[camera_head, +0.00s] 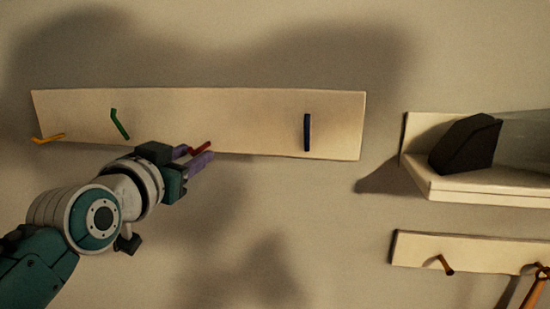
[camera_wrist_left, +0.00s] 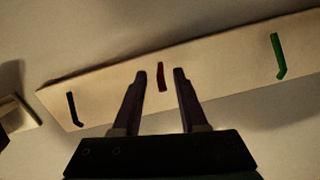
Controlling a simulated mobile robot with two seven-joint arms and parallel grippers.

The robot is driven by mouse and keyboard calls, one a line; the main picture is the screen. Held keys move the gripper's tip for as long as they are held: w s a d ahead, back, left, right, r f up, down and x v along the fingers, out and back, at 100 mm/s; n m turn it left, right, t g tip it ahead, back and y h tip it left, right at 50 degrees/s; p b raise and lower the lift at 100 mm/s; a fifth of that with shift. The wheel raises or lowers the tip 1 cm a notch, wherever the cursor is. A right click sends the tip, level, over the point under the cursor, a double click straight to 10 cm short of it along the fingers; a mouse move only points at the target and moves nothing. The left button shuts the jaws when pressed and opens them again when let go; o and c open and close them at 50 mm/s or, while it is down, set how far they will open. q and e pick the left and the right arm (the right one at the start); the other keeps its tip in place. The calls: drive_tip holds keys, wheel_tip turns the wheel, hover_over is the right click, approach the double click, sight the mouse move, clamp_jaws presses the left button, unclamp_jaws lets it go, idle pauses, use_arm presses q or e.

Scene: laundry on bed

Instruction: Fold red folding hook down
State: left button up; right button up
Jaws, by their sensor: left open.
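The red folding hook (camera_head: 200,148) is on the pale wooden wall board (camera_head: 260,112), partly hidden behind my left gripper in the head view. My left gripper (camera_head: 198,158) is open, with purple fingers close to the red hook. In the left wrist view, the red hook (camera_wrist_left: 161,76) shows as a short dark red bar on the board (camera_wrist_left: 215,75), between and beyond the two fingertips (camera_wrist_left: 158,75) of my left gripper. I cannot tell whether a finger touches it. My right gripper does not show.
The same board carries a yellow hook (camera_head: 48,138), a green hook (camera_head: 119,123) and a blue hook (camera_head: 307,132). At right, a wooden shelf (camera_head: 470,190) holds a dark object (camera_head: 466,145). Below it is a smaller board (camera_head: 415,250) with brown pegs.

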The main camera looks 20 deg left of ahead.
use_arm(q)
drive_tip(key=v, duration=0.7)
drive_tip(key=shift+s, duration=0.3)
drive_tip(key=shift+d, duration=0.1)
drive_tip(key=s+d+f+m+g+h, duration=0.2)
drive_tip(key=s+d+f+g+h, duration=0.2)
drive_tip(key=s+d+f+g, duration=0.65)
drive_tip(key=s+f, duration=0.1)
drive_tip(key=s, duration=0.4)
drive_tip(key=s+d+f+g, duration=0.2)
drive_tip(key=s+f+g, duration=0.1)
drive_tip(key=s, duration=0.4)
wheel_tip(320, 180, up, 36)
drive_tip(key=w+p, duration=0.1)
drive_tip(key=p, duration=3.4)
drive_tip(key=shift+a+m+t+h, duration=0.2)
drive_tip(key=shift+m+t+h, duration=0.1)
drive_tip(key=shift+t, duration=0.05)
drive_tip(key=shift+f, duration=0.1)
